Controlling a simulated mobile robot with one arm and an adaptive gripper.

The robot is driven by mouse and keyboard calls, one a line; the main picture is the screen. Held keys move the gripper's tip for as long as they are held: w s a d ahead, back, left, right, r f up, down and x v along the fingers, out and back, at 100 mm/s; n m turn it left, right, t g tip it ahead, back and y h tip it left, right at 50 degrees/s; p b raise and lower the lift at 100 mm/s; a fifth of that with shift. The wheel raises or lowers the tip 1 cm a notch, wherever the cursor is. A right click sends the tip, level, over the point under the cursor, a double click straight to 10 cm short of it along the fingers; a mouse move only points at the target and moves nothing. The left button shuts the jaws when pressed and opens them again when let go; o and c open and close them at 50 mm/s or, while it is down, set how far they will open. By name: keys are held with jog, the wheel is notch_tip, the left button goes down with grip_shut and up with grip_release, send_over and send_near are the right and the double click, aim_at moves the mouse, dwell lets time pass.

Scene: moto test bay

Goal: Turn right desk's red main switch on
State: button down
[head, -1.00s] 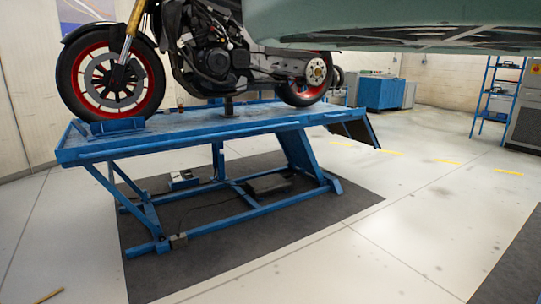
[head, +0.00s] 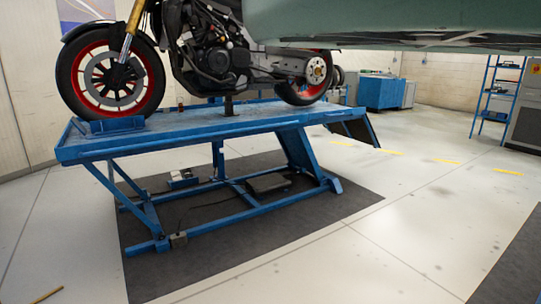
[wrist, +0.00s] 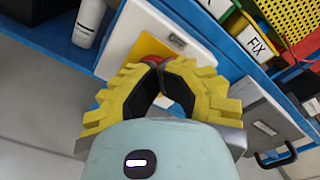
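My gripper (wrist: 160,66) shows in the wrist view with yellow ribbed fingers and black pads. Its fingertips are drawn close together at the red main switch (wrist: 152,59). Only a sliver of red shows just beyond the tips; the tips hide the rest, so I cannot see which way the switch is turned. Behind it is a yellow plate (wrist: 147,46) on a white box (wrist: 122,32), fixed on a blue desk frame (wrist: 112,47). The head view shows neither the switch nor my gripper.
In the head view, a motorcycle (head: 215,50) stands on a blue lift (head: 190,142), with open floor at right.

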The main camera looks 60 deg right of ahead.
jog(key=shift+w+d+f+b, duration=0.3)
jog(key=shift+w+d, duration=0.2)
jog(key=shift+w, duration=0.25)
jog(key=shift+w+d+f, duration=0.1)
jog(key=shift+w, duration=0.1)
jog(key=shift+w+d+f+b, duration=0.1)
jog(key=shift+w+b, duration=0.2)
jog(key=shift+b, duration=0.25)
dwell(0.3)
jog(key=shift+w+d+f+h+b, duration=0.15)
jog(key=shift+w+f+b, duration=0.1)
jog(key=shift+f+b, duration=0.55)
jog(key=shift+w+d+f+h+b, duration=0.15)
jog(key=shift+w+f+b, duration=0.05)
jog(key=shift+f+b, duration=0.5)
dwell(1.1)
jog(key=shift+r, duration=0.15)
jog(key=s+d+r+p, duration=0.2)
jog(key=s+d+p, duration=0.1)
jog(key=d+p, duration=0.2)
jog(key=shift+d+r+p, duration=0.25)
jog(key=shift+r+p, duration=0.15)
jog(key=shift+p, duration=0.4)
dwell(0.4)
